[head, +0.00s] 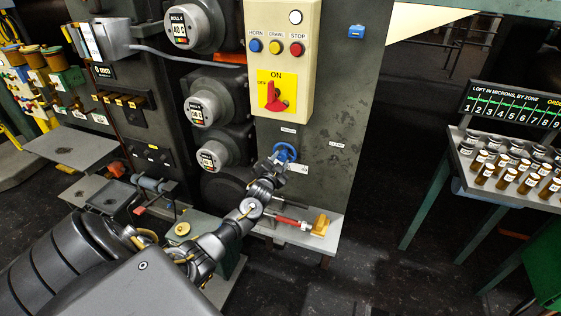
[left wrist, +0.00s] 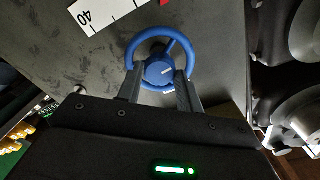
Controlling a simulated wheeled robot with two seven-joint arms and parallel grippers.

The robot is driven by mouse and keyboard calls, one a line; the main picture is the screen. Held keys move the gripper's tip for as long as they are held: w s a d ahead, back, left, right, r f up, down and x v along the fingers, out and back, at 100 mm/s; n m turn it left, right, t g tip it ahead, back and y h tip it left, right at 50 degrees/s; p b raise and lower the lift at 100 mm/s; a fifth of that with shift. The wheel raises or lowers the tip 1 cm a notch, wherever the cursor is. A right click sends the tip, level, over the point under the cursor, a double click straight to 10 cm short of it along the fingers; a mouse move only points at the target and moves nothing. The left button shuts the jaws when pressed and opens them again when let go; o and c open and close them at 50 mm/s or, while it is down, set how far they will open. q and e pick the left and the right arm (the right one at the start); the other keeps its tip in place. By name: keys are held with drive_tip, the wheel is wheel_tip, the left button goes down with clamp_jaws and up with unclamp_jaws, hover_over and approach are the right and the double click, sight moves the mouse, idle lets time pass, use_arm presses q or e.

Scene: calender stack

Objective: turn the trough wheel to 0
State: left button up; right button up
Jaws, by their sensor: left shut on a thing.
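A small blue handwheel (head: 285,152) sits low on the dark machine panel, under the yellow control box. In the left wrist view the blue wheel (left wrist: 158,72) shows its round rim and hub. My left gripper (head: 276,165) is at the wheel, its arm coming up from the lower left. Its two fingers (left wrist: 160,90) reach to either side of the hub at the lower part of the wheel and are shut on it. A white scale plate (left wrist: 100,12) beside the wheel shows the number 40; no pointer reading can be made out. My right gripper is not in view.
The control box (head: 282,60) above the wheel carries buttons and a red rotary switch. Round gauges (head: 209,112) stand to its left. A grey ledge (head: 325,232) with a red-handled tool lies below. A rack of bottles (head: 510,170) stands at the right.

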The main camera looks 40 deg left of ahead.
use_arm(q)
drive_tip(key=m, duration=0.5)
drive_tip(key=shift+m+p, duration=0.3)
drive_tip(key=m, duration=0.4)
drive_tip(key=shift+p, duration=0.35)
drive_tip(key=m+p, duration=0.1)
drive_tip(key=m, duration=0.4)
drive_tip(key=shift+r, duration=0.1)
drive_tip(key=m+p, duration=0.1)
drive_tip(key=m, duration=0.3)
drive_tip(key=shift+m, duration=0.3)
drive_tip(key=m+p, duration=0.1)
drive_tip(key=m, duration=0.3)
drive_tip(key=shift+r, duration=0.1)
drive_tip(key=m+p, duration=0.1)
drive_tip(key=m, duration=0.4)
drive_tip(key=shift+p, duration=0.4)
drive_tip(key=m+p, duration=0.1)
drive_tip(key=m, duration=0.4)
drive_tip(key=shift+p, duration=0.35)
drive_tip(key=shift+m+p, duration=0.5)
drive_tip(key=shift+m, duration=1.5)
